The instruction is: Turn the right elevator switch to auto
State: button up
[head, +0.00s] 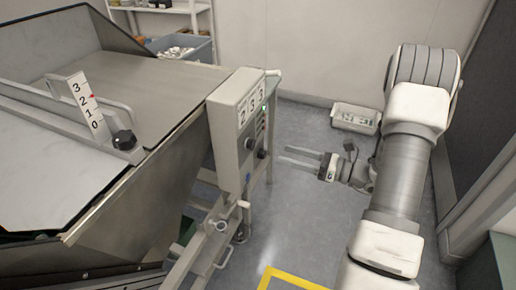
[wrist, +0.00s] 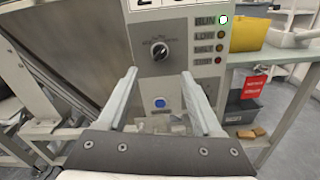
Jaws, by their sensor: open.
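The elevator control box (head: 238,125) is a light grey panel on the hopper's right side. Its black rotary switch (wrist: 159,50) shows on the panel face in the wrist view, with small lettering around it; I cannot surely tell which marking its pointer is at. In the head view a dark knob (head: 249,143) shows on the box. My gripper (head: 283,155) is open and empty, to the right of the box and pointing at it. In the wrist view its fingertips (wrist: 160,74) are spread apart just below the switch, not touching it.
Below the switch is a blue button (wrist: 160,103). Right of it is an indicator column with the RUN light (wrist: 223,19) lit. A shelf with a yellow bin (wrist: 249,34) and a red tag (wrist: 255,82) stands at right. A grey tray (head: 355,118) lies on the floor.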

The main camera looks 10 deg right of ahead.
aim_at(251, 144)
jog(key=b+x, duration=0.1)
jog(key=x, duration=0.9)
jog(key=shift+c, duration=0.2)
grip_shut()
